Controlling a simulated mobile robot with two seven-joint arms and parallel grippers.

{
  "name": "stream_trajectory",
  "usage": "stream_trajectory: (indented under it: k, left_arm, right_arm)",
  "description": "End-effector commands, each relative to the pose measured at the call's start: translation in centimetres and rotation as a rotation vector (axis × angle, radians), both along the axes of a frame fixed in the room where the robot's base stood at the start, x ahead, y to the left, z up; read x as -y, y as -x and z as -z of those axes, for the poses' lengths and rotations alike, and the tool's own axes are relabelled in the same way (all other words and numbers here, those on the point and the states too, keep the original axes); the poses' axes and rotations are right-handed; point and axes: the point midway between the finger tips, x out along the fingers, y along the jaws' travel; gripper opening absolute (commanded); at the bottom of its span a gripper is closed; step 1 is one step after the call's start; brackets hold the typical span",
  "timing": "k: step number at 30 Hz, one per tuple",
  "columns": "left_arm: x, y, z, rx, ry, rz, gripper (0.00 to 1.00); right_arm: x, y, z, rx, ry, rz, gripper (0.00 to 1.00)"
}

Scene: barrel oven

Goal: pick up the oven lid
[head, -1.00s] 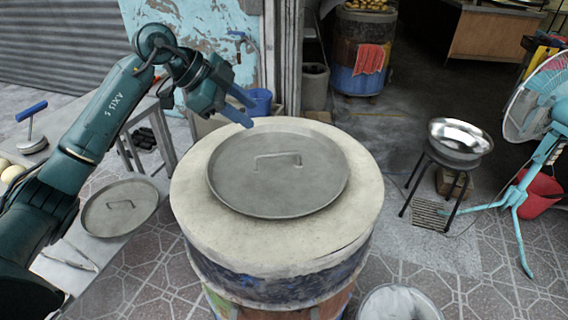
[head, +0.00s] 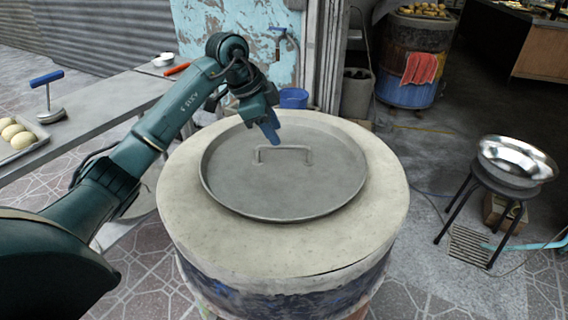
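The oven lid (head: 240,180) is a round grey metal disc with a raised rim. It lies flat on the pale top of the barrel oven (head: 230,245). Its bar-shaped handle (head: 284,149) stands up near the lid's middle. My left gripper (head: 272,136) reaches in from the left and points down over the far part of the lid, close to the handle in the picture. Its blue fingers overlap, so I cannot tell the gap between them or their exact height. Nothing shows held in it. My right gripper is not in view.
At left, a grey table (head: 95,110) bears a tray of dough balls (head: 20,133) and a blue-handled press (head: 46,95). A metal bowl (head: 515,160) stands on a stool at right. A blue bucket (head: 293,98) sits behind the oven. Another barrel (head: 410,62) stands farther back.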

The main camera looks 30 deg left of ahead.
Motion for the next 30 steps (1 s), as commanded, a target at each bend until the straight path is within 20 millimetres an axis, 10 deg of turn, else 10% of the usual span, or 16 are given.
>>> stream_trajectory:
  k: [24, 30]
  left_arm:
    - [2.1, -1.4, 5.7, 0.001, -0.001, 0.001, 0.36]
    - [2.1, -1.4, 5.6, 0.001, -0.001, 0.001, 0.20]
  right_arm:
    - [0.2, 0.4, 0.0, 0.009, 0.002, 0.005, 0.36]
    - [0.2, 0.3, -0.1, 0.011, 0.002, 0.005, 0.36]
